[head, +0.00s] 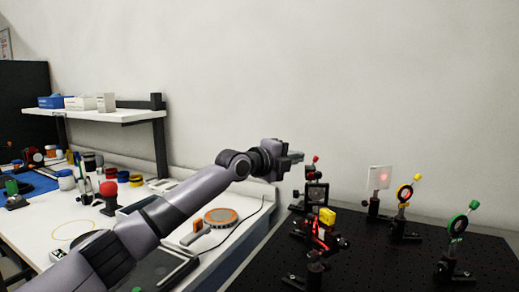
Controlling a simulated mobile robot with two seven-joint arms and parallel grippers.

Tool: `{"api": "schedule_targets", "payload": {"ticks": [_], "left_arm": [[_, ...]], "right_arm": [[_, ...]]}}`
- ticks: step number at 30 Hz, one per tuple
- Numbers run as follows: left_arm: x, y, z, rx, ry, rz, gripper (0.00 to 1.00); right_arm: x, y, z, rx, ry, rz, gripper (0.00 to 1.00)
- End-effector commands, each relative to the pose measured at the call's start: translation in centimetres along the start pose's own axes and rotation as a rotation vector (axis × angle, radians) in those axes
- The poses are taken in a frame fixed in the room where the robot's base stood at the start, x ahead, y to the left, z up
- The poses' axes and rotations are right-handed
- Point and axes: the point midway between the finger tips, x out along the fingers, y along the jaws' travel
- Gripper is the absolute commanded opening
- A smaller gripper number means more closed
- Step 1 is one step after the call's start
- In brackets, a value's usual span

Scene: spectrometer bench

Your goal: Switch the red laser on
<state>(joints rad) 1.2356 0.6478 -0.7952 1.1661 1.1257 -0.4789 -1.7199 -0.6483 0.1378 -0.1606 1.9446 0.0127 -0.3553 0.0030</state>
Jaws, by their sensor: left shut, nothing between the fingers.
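My left arm reaches from the lower left, and its gripper (296,157) is shut and empty, held in the air above the far left edge of the black optical breadboard (420,262). Just right of and below it, small red-topped parts (314,167) stand on a mount. I cannot tell for sure which part is the red laser or its switch. A red glow (320,236) shows among the mounts at the front left of the board. A red spot shows on the white screen (379,177). My right gripper is not in view.
A yellow-topped mount (327,216), a ring mount with a red centre (404,193) and a green ring mount (458,225) stand on the board. The white bench at left holds jars, an orange-rimmed round plate (220,217) and a cable. A shelf (100,115) stands behind.

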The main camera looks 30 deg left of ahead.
Motion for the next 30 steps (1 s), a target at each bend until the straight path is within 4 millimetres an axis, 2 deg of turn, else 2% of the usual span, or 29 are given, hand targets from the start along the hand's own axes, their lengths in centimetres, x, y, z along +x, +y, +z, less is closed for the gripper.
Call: {"api": "schedule_targets", "payload": {"ticks": [18, 24, 30], "left_arm": [[-8.2, -1.6, -0.1, 0.002, -0.002, 0.001, 0.00], [-9.6, -2.0, -0.2, 0.001, 0.000, 0.001, 0.00], [-9.8, -2.1, -0.2, -0.001, 0.000, 0.001, 0.00]], "right_arm": [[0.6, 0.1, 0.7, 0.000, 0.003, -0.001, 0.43], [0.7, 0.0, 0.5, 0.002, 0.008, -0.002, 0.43], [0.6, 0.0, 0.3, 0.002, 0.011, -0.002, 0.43]]}}
